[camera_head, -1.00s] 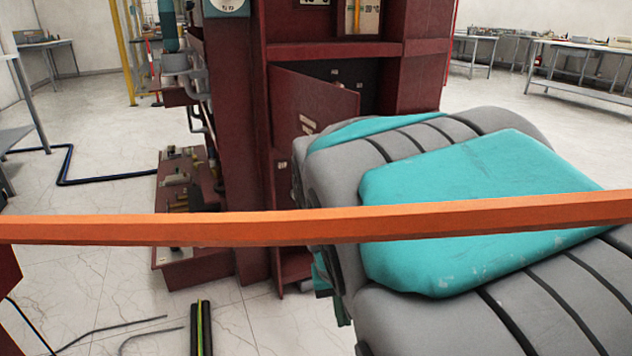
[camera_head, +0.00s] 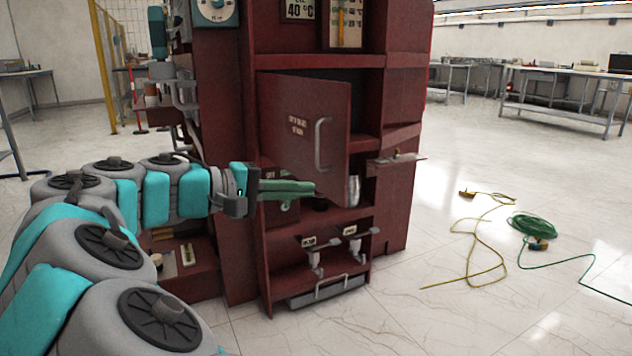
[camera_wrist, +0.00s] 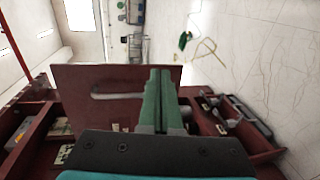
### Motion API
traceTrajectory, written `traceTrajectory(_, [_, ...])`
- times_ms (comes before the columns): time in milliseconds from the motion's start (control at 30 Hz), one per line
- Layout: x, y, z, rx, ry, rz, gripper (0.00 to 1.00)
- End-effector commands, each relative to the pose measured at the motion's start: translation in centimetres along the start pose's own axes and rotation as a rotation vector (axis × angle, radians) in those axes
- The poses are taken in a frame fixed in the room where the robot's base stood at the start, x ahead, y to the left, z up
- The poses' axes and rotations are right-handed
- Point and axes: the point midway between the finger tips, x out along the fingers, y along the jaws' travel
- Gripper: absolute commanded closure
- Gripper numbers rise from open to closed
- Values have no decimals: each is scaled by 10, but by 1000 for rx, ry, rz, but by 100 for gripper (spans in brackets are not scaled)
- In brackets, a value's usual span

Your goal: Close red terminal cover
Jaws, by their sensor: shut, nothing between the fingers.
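The red terminal cover (camera_head: 305,135) is a dark red hinged door with a grey handle, standing part open on the left side of the red cabinet (camera_head: 395,215). My gripper (camera_head: 312,188) has green fingers, pressed together and empty. In the head view it reaches in from the left, at the height of the door's lower edge. In the wrist view the cover (camera_wrist: 80,85) lies ahead, and the shut fingers (camera_wrist: 158,75) overlap its right part, near the grey handle (camera_wrist: 118,95). I cannot tell whether the fingers touch the cover.
Below the cover, an open compartment holds switches and a grey tray (camera_head: 328,290). A small shelf (camera_head: 397,158) juts from the cabinet's right side. A green cable coil (camera_head: 532,226) and a yellow cable (camera_head: 470,240) lie on the floor to the right, which is otherwise mostly clear.

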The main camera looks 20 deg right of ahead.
Motion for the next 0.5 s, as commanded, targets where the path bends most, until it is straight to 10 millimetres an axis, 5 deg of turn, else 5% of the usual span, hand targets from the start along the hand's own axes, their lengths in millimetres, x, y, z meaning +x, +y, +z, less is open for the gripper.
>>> traceTrajectory(100, [-38,8,-18,0,34,141,100])
traceTrajectory(200, [-53,14,-22,4,46,195,100])
traceTrajectory(500, [-26,23,-23,7,44,208,100])
